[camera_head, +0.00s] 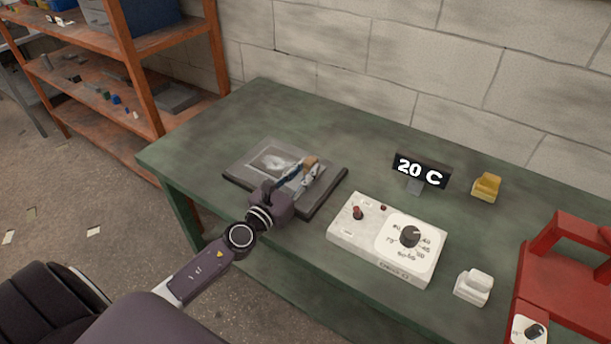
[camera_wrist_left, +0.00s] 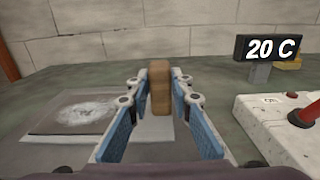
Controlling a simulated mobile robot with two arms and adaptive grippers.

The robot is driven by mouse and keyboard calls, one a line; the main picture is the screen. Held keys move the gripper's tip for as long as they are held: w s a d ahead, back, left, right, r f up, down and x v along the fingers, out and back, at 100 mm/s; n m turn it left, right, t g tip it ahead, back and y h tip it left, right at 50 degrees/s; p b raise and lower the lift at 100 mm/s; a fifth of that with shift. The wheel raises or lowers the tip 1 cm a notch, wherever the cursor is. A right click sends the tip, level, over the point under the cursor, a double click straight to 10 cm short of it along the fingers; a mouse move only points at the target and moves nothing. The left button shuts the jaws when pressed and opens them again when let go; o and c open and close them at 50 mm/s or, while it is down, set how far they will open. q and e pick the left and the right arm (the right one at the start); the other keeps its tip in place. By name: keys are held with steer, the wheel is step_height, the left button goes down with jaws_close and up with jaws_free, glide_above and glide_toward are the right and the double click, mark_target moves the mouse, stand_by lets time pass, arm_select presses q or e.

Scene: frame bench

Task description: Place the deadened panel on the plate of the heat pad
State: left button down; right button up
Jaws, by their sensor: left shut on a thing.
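A flat grey panel (camera_head: 268,160) with a whitish patch lies over the dark slab-like plate of the heat pad (camera_head: 236,179) at the left of the bench. I cannot tell whether the panel touches the plate. The left wrist view shows the panel (camera_wrist_left: 50,122) left of the fingers. My left gripper (camera_head: 303,172) is over the panel's right side, its blue-padded fingers shut on a brown upright block (camera_wrist_left: 160,86). The block stands at the panel's right edge; whether it is fixed to the panel is unclear. My right gripper is not in view.
A white control box (camera_head: 365,245) with a dial stands right of the plate. Behind it is a "20 C" display (camera_head: 420,171). A yellow block (camera_head: 486,187), a white block (camera_head: 473,287) and a red stand (camera_head: 565,275) are further right. Orange shelves (camera_head: 130,90) stand left.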

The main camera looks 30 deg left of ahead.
arm_select(q)
steer(key=shift+r, duration=0.2)
steer(key=shift+f, duration=0.25)
steer(key=c, duration=1.7)
jaws_free()
steer(key=shift+c, duration=0.2)
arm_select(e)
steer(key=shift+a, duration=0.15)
